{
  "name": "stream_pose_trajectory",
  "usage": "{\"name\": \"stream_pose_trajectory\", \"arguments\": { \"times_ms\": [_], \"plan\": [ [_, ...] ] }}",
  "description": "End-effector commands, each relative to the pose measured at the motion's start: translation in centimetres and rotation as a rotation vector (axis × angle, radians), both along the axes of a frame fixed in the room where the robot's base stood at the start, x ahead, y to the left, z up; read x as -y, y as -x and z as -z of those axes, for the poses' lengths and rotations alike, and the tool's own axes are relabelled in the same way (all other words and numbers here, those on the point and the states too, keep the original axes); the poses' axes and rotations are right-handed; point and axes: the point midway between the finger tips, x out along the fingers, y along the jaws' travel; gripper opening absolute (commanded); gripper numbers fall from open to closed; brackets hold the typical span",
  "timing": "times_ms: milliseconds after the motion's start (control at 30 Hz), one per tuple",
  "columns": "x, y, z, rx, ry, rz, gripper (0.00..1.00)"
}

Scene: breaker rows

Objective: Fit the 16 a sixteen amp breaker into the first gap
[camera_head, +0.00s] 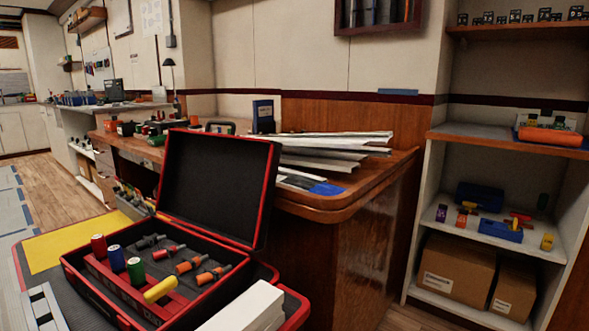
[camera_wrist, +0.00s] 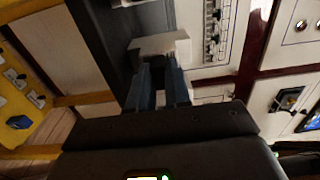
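In the wrist view my gripper (camera_wrist: 158,95) has its two dark blue fingers close together. A light grey stepped block (camera_wrist: 160,44) sits at the fingertips and appears gripped between them. It looks like a breaker, but no rating can be read on it. A pale panel (camera_wrist: 212,35) with a row of small dark parts lies beyond and to the right of the block. I cannot make out a first gap there. My gripper is not seen in the head view.
An open red case (camera_head: 215,185) with several coloured cylinders stands in front in the head view. A white block (camera_head: 245,308) is at its near edge. A wooden counter (camera_head: 345,195) holds pale strips behind it. A shelf unit (camera_head: 500,135) with boxes stands right. Floor shows at left.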

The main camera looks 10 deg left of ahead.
Motion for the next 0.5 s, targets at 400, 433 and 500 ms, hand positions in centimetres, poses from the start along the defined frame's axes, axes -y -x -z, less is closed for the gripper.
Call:
{"name": "stream_pose_trajectory", "arguments": {
  "times_ms": [400, 433, 500],
  "plan": [
    [-0.01, -0.03, -0.09, 0.0, 0.001, 0.0, 0.0],
    [-0.01, -0.03, -0.14, 0.0, 0.001, 0.0, 0.0],
    [-0.01, -0.03, -0.32, 0.0, 0.001, 0.0, 0.0]
  ]
}}
